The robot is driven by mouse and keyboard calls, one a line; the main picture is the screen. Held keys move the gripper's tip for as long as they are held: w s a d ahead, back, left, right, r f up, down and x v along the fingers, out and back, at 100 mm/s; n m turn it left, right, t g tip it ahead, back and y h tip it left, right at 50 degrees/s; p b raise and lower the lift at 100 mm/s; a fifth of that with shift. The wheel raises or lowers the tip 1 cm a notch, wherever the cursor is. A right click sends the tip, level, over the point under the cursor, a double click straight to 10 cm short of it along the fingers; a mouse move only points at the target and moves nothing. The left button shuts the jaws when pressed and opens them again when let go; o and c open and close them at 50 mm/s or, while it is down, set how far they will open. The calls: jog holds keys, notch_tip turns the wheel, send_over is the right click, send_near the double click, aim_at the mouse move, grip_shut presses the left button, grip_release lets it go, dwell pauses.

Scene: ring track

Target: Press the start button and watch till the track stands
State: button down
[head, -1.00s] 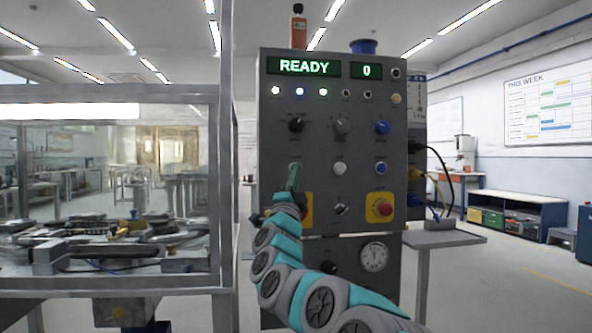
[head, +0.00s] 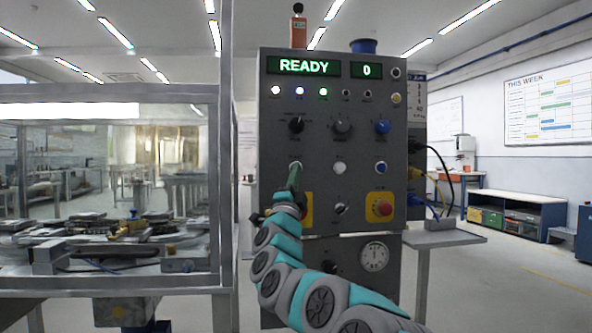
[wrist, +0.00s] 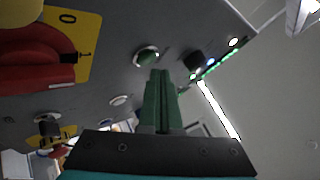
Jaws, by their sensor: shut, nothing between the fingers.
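The grey control panel (head: 318,110) stands at centre, with a green READY display (head: 304,66) and a counter display (head: 366,70) reading 0. My gripper (head: 295,172) is shut and empty, its green fingertips at the left round button of the middle row, mostly hiding it. In the wrist view my fingers (wrist: 160,75) point at a silver-rimmed button (wrist: 146,55); I cannot tell whether they touch it. Its label is not readable. The track (head: 100,235) lies behind glass at left, with grey pieces and a yellow part on it.
A white button (head: 339,168) and a blue button (head: 381,168) sit to the right in the same row. A red emergency stop (head: 382,207) is below. A red switch (wrist: 40,65) on a yellow plate is close to my fingers. The enclosure's metal post (head: 227,170) stands left.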

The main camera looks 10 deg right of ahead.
jog(key=shift+w, duration=0.25)
dwell(0.7)
jog(key=shift+w, duration=0.15)
